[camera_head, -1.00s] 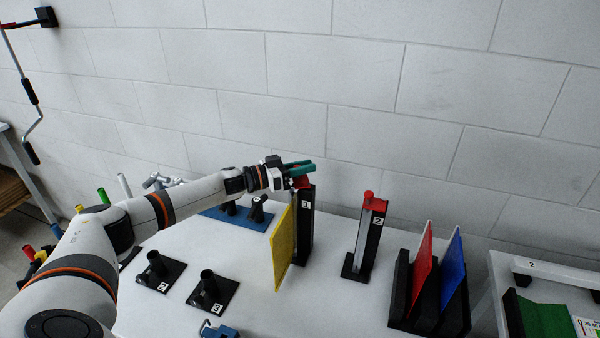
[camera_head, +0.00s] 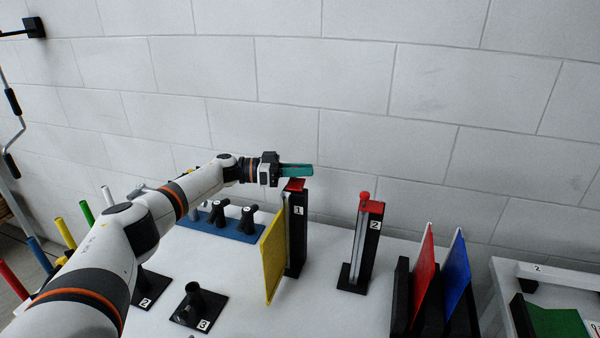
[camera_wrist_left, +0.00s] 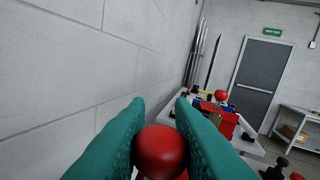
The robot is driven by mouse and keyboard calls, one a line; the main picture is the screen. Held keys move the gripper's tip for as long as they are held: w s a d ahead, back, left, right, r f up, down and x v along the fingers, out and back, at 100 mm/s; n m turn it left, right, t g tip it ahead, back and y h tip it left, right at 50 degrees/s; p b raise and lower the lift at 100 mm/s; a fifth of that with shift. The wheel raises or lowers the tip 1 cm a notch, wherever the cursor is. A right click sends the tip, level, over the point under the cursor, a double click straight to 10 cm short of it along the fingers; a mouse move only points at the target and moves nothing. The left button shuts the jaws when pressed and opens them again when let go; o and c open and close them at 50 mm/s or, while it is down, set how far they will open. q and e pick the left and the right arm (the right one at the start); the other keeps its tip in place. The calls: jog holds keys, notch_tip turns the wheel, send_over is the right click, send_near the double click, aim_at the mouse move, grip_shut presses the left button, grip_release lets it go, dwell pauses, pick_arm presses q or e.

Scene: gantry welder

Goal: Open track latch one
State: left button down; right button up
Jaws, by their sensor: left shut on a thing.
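Track post one (camera_head: 297,235), black with a label "1", stands on the white table with a red latch piece (camera_head: 294,185) at its top. My left gripper (camera_head: 298,170) has teal fingers just above that red piece. In the left wrist view, the fingers (camera_wrist_left: 160,140) are shut on the latch's round red knob (camera_wrist_left: 160,152). The fingers hide the knob in the head view. Track post two (camera_head: 362,248), with its own red latch (camera_head: 371,206) and knob, stands to the right. My right gripper is not in view.
A yellow panel (camera_head: 272,258) stands against post one's left side. A black rack holds a red panel (camera_head: 423,275) and a blue panel (camera_head: 455,270) at right. A blue block with black knobs (camera_head: 235,232) lies behind the arm. The wall is close behind.

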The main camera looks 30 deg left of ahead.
pick_arm(q)
jog(key=c, duration=1.3)
grip_release()
jog(key=shift+o, duration=0.2)
jog(key=b+v, duration=0.3)
jog(key=v, duration=0.9)
jog(key=shift+b, duration=0.35)
jog(key=shift+w+f, duration=0.1)
